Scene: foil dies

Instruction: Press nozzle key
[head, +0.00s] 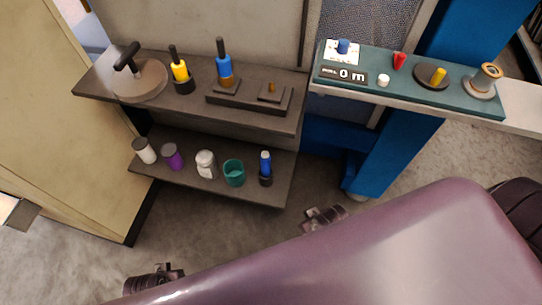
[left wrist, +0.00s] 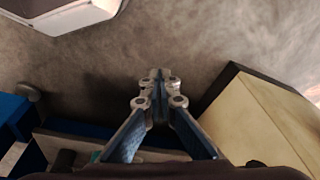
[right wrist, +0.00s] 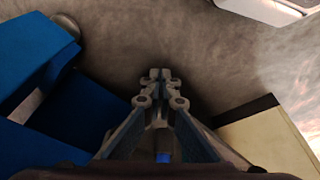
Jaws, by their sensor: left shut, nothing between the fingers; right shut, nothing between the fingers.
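A narrow teal panel (head: 414,88) at the upper right carries small controls. They are a blue knob on a white plate (head: 343,48), a white button (head: 384,80), a red key-like piece (head: 399,61) and a yellow-topped knob on a dark disc (head: 437,76). I cannot tell which of these is the nozzle key. My left gripper (left wrist: 158,77) is shut and empty above the floor; part of it shows low in the head view (head: 155,280). My right gripper (right wrist: 160,75) is shut and empty; it shows below the shelves (head: 325,217). Both are well away from the panel.
A display reading "0 m" (head: 343,75) and a spool (head: 483,80) are on the panel. Left of it, an upper shelf (head: 205,88) holds yellow and blue handled tools; a lower shelf (head: 219,186) holds several small containers. A beige cabinet (head: 80,120) stands left. Floor lies below.

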